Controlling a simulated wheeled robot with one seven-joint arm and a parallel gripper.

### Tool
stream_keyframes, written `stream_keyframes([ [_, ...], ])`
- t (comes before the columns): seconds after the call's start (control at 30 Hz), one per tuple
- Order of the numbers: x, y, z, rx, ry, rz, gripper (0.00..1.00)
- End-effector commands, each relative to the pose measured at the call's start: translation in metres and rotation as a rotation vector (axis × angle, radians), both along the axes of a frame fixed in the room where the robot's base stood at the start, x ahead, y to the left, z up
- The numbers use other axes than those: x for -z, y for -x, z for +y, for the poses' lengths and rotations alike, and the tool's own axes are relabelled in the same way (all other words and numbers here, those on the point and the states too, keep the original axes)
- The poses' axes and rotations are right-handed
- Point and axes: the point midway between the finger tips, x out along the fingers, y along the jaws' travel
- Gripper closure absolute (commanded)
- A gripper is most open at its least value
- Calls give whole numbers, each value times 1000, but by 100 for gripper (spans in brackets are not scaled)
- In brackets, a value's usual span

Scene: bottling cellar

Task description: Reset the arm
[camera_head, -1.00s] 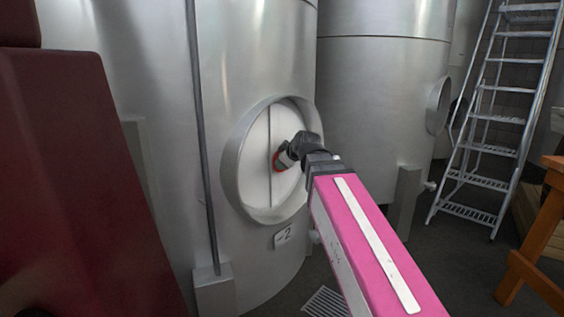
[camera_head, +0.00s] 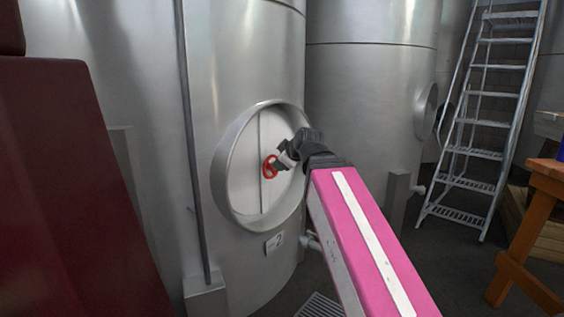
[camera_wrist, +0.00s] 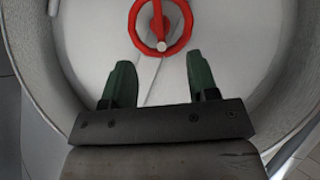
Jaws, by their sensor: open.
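My gripper (camera_wrist: 160,82) is open and empty in the wrist view, with its two green fingers apart. A red handwheel (camera_wrist: 181,40) with a pale hub lies just beyond the fingertips, on the round white hatch (camera_wrist: 95,45) of a steel tank. The fingers do not close on the wheel. In the head view the red handwheel (camera_head: 268,167) shows beside my gripper (camera_head: 279,154), in the middle of the hatch (camera_head: 246,190). My pink arm reaches up from the bottom right and hides part of the hatch's right side.
The steel tank (camera_head: 245,60) fills the middle, and a second tank (camera_head: 370,90) stands behind it to the right. A dark red object (camera_head: 70,190) stands at the left. A metal ladder (camera_head: 485,120) and an orange wooden stand (camera_head: 530,220) are at the right. Dark floor shows between.

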Motion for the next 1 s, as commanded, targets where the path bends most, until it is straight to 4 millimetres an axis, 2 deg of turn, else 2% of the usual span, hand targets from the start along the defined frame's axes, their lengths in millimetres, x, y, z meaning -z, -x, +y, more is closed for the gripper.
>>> stream_keyframes([
  [0.07, 7, -1, -2, 10, -3, 18, 46],
  [0.17, 29, -5, -8, 41, -13, 69, 46],
  [0.37, 98, -9, -28, 156, -48, 239, 46],
  [0.57, 170, -6, -50, 289, -79, 411, 46],
  [0.77, 239, 6, -74, 435, -101, 572, 46],
  [1.0, 318, 31, -101, 625, -117, 751, 46],
])
